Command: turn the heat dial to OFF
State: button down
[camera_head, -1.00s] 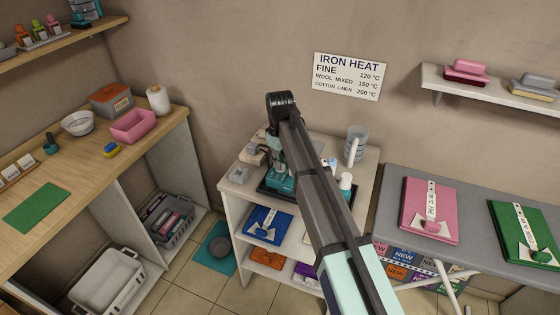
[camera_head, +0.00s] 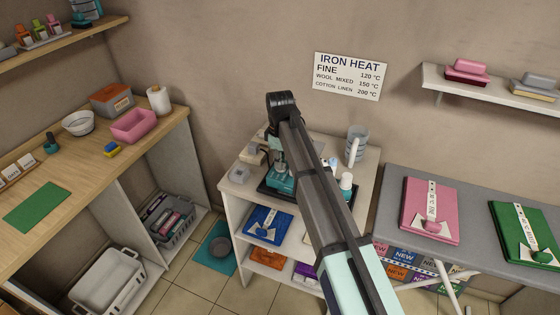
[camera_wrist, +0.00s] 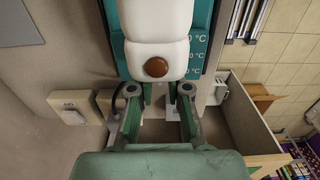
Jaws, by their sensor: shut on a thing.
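A teal iron unit (camera_head: 281,185) stands in a dark tray on the white shelf stand, below the heat sign. In the wrist view, a teal plate (camera_wrist: 200,45) with white °C markings lies behind a white lobed piece with a brown spot, which looks like the heat dial (camera_wrist: 155,50). My gripper (camera_wrist: 163,95) is shut on the dial, a finger on either side of its lower end. The fingertips' contact is partly hidden. In the head view, my gripper (camera_head: 278,160) points down at the unit, and my arm covers part of it. No OFF mark is readable.
The white stand (camera_head: 230,207) also holds small grey boxes (camera_head: 240,174) at left, and a clear cup (camera_head: 356,145) and white bottle (camera_head: 346,182) at right. An ironing board (camera_head: 470,200) with folded garments is at right. A wall sign (camera_head: 349,76) lists heats.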

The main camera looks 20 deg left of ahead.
jog(key=c, duration=1.1)
grip_release()
notch_tip(320, 180, up, 12)
jog(key=shift+f, duration=0.1)
